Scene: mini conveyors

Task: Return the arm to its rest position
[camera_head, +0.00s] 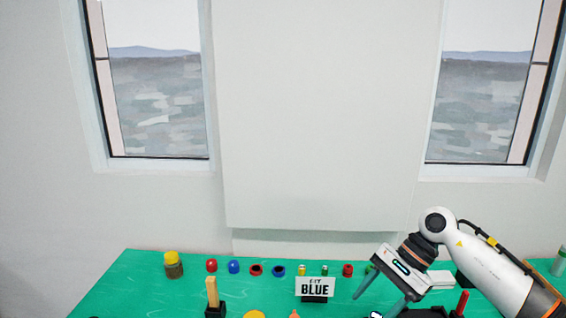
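My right arm (490,275) comes in from the lower right, over the right part of the green table (140,285). Its gripper (372,307) points down and to the left. The two grey-green fingers stand apart, and I see nothing held between them. The tip of the nearer finger is close to the bottom edge of the picture. My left arm and gripper are not in view.
A sign reading "BLUE" (315,287) stands left of the gripper. A row of small red, blue and other coloured pieces (234,267) lines the table's back. A yellow-topped jar (173,265) stands at the left, and a wooden-handled tool (212,293) stands upright in front.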

